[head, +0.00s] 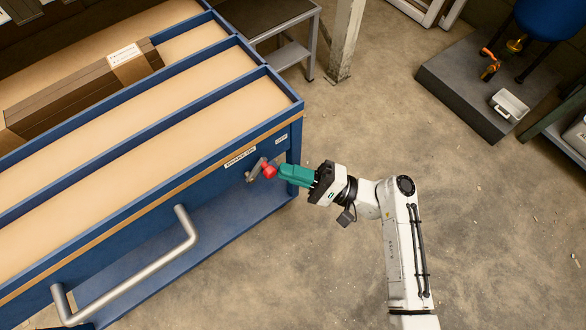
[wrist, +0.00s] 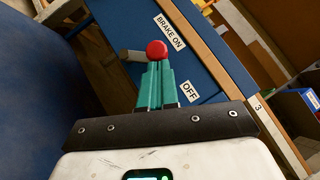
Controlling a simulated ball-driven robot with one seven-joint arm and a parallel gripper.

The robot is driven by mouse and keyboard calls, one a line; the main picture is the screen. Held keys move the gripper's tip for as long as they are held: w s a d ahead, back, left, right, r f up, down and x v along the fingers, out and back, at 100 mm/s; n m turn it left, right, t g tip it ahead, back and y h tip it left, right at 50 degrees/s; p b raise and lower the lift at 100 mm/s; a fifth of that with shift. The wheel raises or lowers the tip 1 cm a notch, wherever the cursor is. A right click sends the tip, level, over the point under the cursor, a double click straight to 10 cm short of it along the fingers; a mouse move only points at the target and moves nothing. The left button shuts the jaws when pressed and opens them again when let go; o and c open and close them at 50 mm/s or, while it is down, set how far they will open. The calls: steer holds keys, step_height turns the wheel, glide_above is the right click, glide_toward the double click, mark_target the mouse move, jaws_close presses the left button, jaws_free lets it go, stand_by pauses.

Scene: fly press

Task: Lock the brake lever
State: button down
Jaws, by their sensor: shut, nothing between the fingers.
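The brake lever (head: 256,167) is a short grey arm with a red ball knob (head: 269,171) on the blue end face of the cart. In the wrist view the knob (wrist: 156,50) sits at the fingertips, with the grey lever (wrist: 131,55) to its left. A "BRAKE ON" label (head: 240,156) and an "OFF" label (head: 281,138) are above the lever. My gripper (head: 281,173) has teal fingers, shut and empty. Its tips are right at the knob; I cannot tell whether they touch it. In the wrist view the fingers (wrist: 157,67) hide part of the knob's lower side.
A grey post (head: 345,38) stands behind. The floor to the right is mostly clear.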

steer(key=a+r+n+h+p, duration=0.1)
steer(key=n+p, duration=0.1)
steer(key=p, duration=0.1)
steer(key=s+r+n+g+h+p, duration=0.1)
steer(key=r+n+h+p, duration=0.1)
steer(key=p, duration=0.1)
steer(key=s+a+r+n+g+h+p, duration=0.1)
steer(key=p, duration=0.2)
steer(key=shift+a+r+n+h+p, duration=0.2)
steer(key=shift+a+n+h+p, duration=0.1)
steer(key=shift+n+h+p, duration=0.1)
steer(key=shift+a, duration=0.15)
steer(key=shift+r, duration=0.1)
